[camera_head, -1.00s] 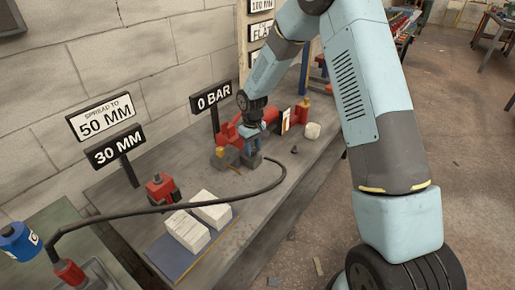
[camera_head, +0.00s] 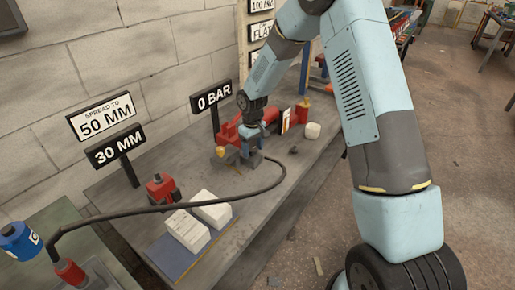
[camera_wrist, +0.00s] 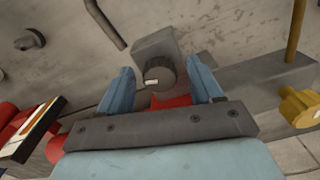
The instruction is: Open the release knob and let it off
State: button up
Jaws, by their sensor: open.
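The release knob (camera_wrist: 158,75) shows in the wrist view as a dark ribbed round cap with a pale mark on its face, set on a grey block (camera_wrist: 155,43). My gripper (camera_wrist: 160,84) is open, with one blue finger on each side of the knob. Gaps show between the fingers and the knob, so it is not held. In the head view my gripper (camera_head: 248,150) is over the red pump (camera_head: 230,132) on the bench, and the knob cannot be made out there. A sign behind reads 0 BAR (camera_head: 210,97).
A black hose (camera_head: 262,188) curves over the bench toward the lower left. A red tool (camera_head: 162,190) and pale blocks (camera_head: 187,230) stand nearer. Other signs read 30 MM (camera_head: 115,147) and SPREAD TO 50 MM (camera_head: 101,116). A yellow fitting (camera_wrist: 300,107) sits right of my fingers.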

aim_at(253, 149)
jog(key=shift+r, duration=0.1)
notch_tip(253, 149, up, 14)
jog(key=shift+f, duration=0.25)
dwell(0.5)
